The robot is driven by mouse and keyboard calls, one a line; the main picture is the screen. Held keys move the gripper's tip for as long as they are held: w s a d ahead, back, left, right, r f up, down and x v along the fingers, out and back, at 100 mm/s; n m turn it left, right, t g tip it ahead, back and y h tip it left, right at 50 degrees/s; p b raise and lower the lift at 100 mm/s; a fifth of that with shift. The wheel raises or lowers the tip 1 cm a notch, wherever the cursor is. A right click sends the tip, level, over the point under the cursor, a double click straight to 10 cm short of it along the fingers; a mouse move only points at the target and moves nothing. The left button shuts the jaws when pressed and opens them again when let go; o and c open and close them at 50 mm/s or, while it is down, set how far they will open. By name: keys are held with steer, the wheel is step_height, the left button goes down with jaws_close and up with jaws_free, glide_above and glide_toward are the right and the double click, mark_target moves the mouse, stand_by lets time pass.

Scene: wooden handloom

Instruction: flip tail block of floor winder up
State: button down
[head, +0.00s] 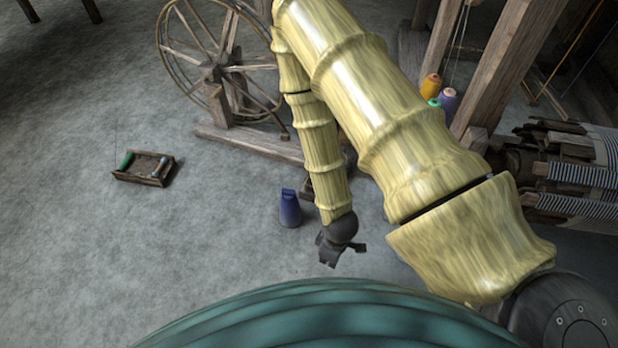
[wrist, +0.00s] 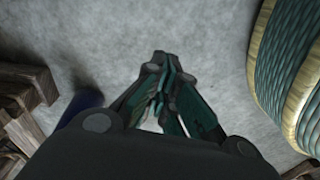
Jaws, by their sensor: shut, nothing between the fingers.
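The floor winder appears to be the wooden wheel (head: 228,72) on a low wooden base (head: 250,139), upper middle of the head view. My arm covers the right part of the base, and I cannot make out the tail block or its position. A small piece of dark wood (head: 306,190) shows beside my forearm. My gripper (head: 330,258) hangs above the floor, below and to the right of the wheel in the picture, apart from it. In the wrist view its fingers (wrist: 160,70) are together and empty. Wooden parts (wrist: 38,88) show at the left edge there.
A wooden tray (head: 145,170) with a green spool lies farther left. Yarn cones (head: 430,88) stand by the loom post (head: 500,75) at right. The floor between tray and cone is clear.

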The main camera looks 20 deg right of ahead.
steer(key=w+r+n+h, duration=0.1)
steer(key=w+r+n, duration=0.2)
steer(key=w+n, duration=0.3)
steer(key=w+d+r+n+t, duration=0.1)
steer(key=w+r+n, duration=0.2)
steer(key=w+n, duration=0.4)
steer(key=w+r+n+h, duration=0.1)
steer(key=w+r+n, duration=0.3)
steer(key=w, duration=0.7)
steer(key=shift+w+d+n+h, duration=0.25)
steer(key=shift+d+n+h, duration=0.05)
steer(key=shift+n, duration=0.9)
steer(key=w+d+f+b, duration=0.4)
steer(key=f+b, duration=0.4)
steer(key=f, duration=0.1)
steer(key=shift+w+d+f, duration=0.2)
steer(key=shift+w+f, duration=0.05)
steer(key=shift+f, duration=0.05)
